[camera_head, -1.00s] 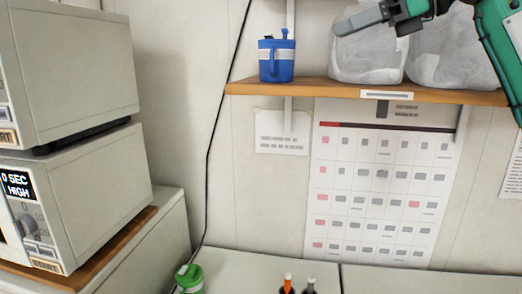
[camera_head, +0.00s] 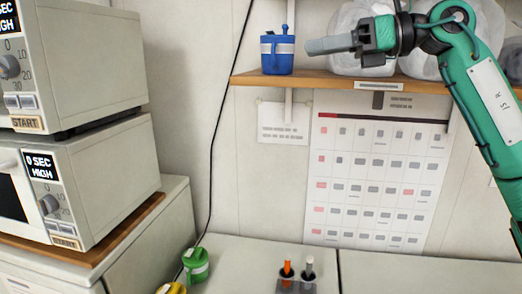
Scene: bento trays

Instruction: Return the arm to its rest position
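My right gripper (camera_head: 332,44) is raised in front of the wooden shelf, coming in from the right on its green arm. My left gripper is not in the view.
The wooden shelf (camera_head: 250,78) also carries white bags (camera_head: 345,22) behind my arm. Two stacked microwaves (camera_head: 105,185) stand at left. A green cup (camera_head: 196,266), a yellow item (camera_head: 172,288) and a holder (camera_head: 295,287) with upright items sit below. A calendar (camera_head: 375,170) hangs on the wall.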

